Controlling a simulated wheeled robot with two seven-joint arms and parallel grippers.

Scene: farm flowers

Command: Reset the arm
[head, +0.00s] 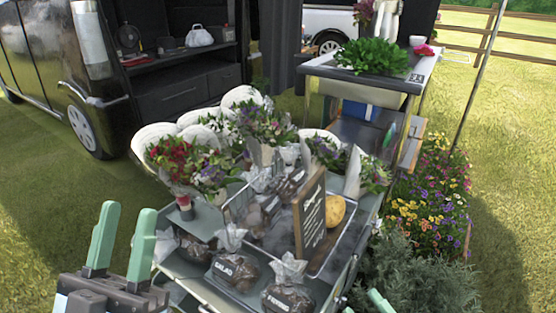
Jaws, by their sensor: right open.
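My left gripper (127,212) is at the lower left with its two green fingers apart and nothing between them. It is in front of and left of the display cart (207,292). My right gripper (362,303) shows only as green fingertips at the bottom edge, right of the cart's front. Its fingers are apart, and the rest is cut off by the frame. I see nothing held in either gripper.
Wrapped, labelled bags (235,270) stand on the cart's front. Behind them are a chalkboard sign (310,213), a potato-like item (335,211) and bouquets (190,160). A shrub (410,275) and flowers (430,200) flank the cart's right. Grass (45,220) is open at left.

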